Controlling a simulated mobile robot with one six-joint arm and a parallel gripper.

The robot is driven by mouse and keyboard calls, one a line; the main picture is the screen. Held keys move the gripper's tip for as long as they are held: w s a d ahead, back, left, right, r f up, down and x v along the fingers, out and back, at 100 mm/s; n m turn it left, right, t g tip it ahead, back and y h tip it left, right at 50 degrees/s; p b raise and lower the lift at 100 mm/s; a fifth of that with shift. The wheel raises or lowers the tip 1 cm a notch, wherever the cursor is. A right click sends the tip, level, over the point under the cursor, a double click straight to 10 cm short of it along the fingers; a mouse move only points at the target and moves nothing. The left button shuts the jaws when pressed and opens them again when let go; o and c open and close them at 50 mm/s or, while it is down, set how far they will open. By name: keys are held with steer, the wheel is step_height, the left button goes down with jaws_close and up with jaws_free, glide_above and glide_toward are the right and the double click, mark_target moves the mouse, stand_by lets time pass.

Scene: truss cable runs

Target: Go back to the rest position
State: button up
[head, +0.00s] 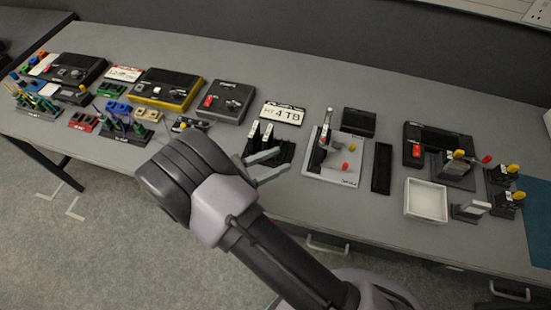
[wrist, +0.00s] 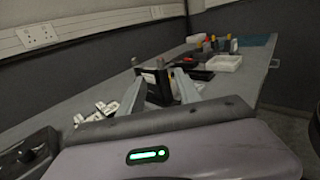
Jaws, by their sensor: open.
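My gripper (head: 267,165) is open and empty in the head view, above the front part of the long grey table (head: 240,70). Its two pale fingers point right, close to a black holder (head: 283,150) with white-topped pieces. I cannot tell whether the fingers touch anything. In the wrist view the gripper's two fingers (wrist: 160,92) spread apart, with a dark upright object between and beyond them. My arm comes up from the lower right of the head view and bends at the grey wrist. It hides part of the table's front edge.
A white panel (head: 318,170) with a lever stands right of the gripper. A white tray (head: 427,217) and several black fixtures are further right. Black and yellow devices (head: 167,88) and small coloured blocks fill the left. The floor in front of the table is clear at left.

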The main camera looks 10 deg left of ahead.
steer(key=w+d+r+m+y, duration=0.2)
steer(key=w+r+m+y, duration=0.5)
steer(key=w+m, duration=0.5)
steer(key=w+d+r+m+y, duration=0.1)
steer(key=w+r+m+y, duration=0.2)
steer(key=r, duration=0.4)
steer(key=w+d+r+m+y, duration=0.2)
steer(key=w+r+m+y, duration=0.1)
steer(key=r, duration=0.4)
steer(key=s+d+r+m+g+y+b, duration=0.1)
steer(key=s+d+r+m+y, duration=0.15)
steer(key=s, duration=0.35)
steer(key=s+d+r+m+g+y, duration=0.1)
steer(key=s+d+r+m+y, duration=0.15)
steer(key=s, duration=0.35)
steer(key=s+d+f+m+g+h, duration=0.1)
steer(key=s+d+f+m, duration=0.1)
steer(key=s, duration=0.4)
steer(key=s+d+f+m+g, duration=0.1)
steer(key=s+d+f+m, duration=0.1)
steer(key=s+d, duration=0.3)
steer(key=s+d+f+m+g+h, duration=0.1)
steer(key=s+d+m+g, duration=0.1)
steer(key=s, duration=0.6)
steer(key=shift+d+f+m+h+b, duration=0.3)
steer(key=shift+d+f+m, duration=0.1)
steer(key=shift+d+m, duration=0.45)
